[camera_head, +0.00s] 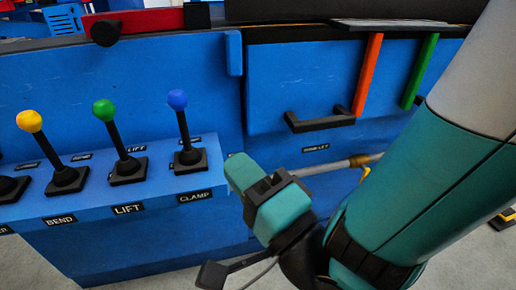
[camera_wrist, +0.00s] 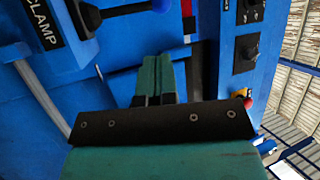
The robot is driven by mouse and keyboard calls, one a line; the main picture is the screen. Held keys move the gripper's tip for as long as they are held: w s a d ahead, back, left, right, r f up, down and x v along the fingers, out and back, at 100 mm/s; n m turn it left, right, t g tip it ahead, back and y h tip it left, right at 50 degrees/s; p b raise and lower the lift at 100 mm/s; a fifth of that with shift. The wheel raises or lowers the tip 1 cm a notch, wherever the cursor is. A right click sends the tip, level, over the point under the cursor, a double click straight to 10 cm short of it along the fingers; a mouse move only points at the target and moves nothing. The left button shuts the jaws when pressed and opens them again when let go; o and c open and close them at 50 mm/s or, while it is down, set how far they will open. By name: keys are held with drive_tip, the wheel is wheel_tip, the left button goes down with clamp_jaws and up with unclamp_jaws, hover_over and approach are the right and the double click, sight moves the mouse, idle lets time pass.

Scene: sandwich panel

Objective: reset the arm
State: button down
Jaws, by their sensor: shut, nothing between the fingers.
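My arm comes in from the right in the head view. My gripper (camera_head: 234,166) is teal, with its fingers together and nothing between them. It is in front of the blue panel, right of the blue-knobbed CLAMP lever (camera_head: 183,125) and apart from it in the picture. In the wrist view the shut fingers (camera_wrist: 160,62) point up the picture. The CLAMP lever's blue knob (camera_wrist: 162,5) shows at the top edge there, beyond the fingertips. The far side of the gripper is hidden.
The green-knobbed LIFT lever (camera_head: 115,138) and yellow-knobbed BEND lever (camera_head: 49,152) stand on the same blue ledge (camera_head: 155,201). A black handle (camera_head: 319,122) sticks out right of my gripper. Orange (camera_head: 367,75) and green (camera_head: 419,70) bars are above. A red button (camera_wrist: 248,103) shows in the wrist view.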

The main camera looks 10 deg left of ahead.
drive_tip(key=shift+s+d, duration=0.1)
drive_tip(key=shift+d, duration=0.05)
drive_tip(key=w+d+r+n+g+h+p, duration=0.2)
drive_tip(key=w+d+n+g+h+p, duration=0.25)
drive_tip(key=d+n+g+h, duration=0.2)
drive_tip(key=s+d+r+n+g+h+p, duration=0.1)
drive_tip(key=s+d+r+n+g+h, duration=0.15)
drive_tip(key=d, duration=0.35)
drive_tip(key=s+d+r+n+g+h+p, duration=0.1)
drive_tip(key=s+d+n+g+h, duration=0.1)
drive_tip(key=s+d, duration=0.25)
drive_tip(key=s+d+r+n+g+h, duration=0.1)
drive_tip(key=s+d+n+g+h, duration=0.15)
drive_tip(key=d, duration=0.35)
wheel_tip(320, 180, up, 37)
drive_tip(key=p, duration=3.7)
drive_tip(key=shift+r+y+p, duration=0.15)
drive_tip(key=shift+y+p, duration=0.2)
drive_tip(key=shift+p, duration=0.05)
